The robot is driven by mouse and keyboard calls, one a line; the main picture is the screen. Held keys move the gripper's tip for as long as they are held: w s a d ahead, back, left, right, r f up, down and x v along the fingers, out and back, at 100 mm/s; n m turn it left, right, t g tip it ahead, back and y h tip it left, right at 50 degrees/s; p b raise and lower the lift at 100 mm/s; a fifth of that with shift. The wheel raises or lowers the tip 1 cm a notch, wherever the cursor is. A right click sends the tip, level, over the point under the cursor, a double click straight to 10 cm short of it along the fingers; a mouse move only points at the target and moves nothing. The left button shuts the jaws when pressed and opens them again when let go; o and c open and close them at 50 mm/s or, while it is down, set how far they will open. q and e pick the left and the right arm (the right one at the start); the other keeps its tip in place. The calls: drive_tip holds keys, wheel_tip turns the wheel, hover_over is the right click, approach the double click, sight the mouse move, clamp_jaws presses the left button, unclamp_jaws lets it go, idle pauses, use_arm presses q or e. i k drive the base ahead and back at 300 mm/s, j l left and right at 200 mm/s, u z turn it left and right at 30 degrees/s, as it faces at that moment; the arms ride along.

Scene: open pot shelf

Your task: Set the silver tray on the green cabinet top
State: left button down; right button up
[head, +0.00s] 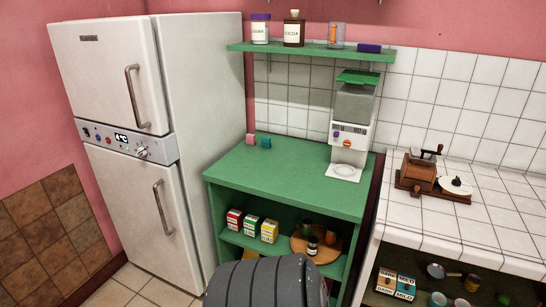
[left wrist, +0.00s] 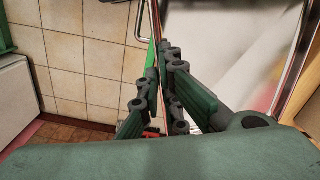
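The green cabinet top (head: 285,180) is in the middle of the head view, between the fridge and the white tiled counter. Its front and middle are bare. In the left wrist view, my left gripper (left wrist: 158,85) has its fingers close together on the thin edge of a large shiny panel, which looks like the silver tray (left wrist: 225,50). The panel stands steeply on the right, with a bright metal rim. Fingers hide part of it. The head view shows neither the tray nor either gripper clearly. My right gripper is not in view.
A white dispenser (head: 350,130) stands at the cabinet top's back right. Small pink (head: 250,139) and teal (head: 265,142) blocks sit at the back left. A green shelf (head: 310,51) with jars hangs above. A coffee grinder (head: 418,170) stands on the counter. The fridge (head: 150,130) is left.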

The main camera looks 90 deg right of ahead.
sight(278, 173)
drive_tip(key=z, duration=0.45)
drive_tip(key=l+z, duration=0.1)
drive_tip(key=z, duration=0.75)
drive_tip(key=i+z, duration=0.1)
drive_tip(key=z, duration=0.75)
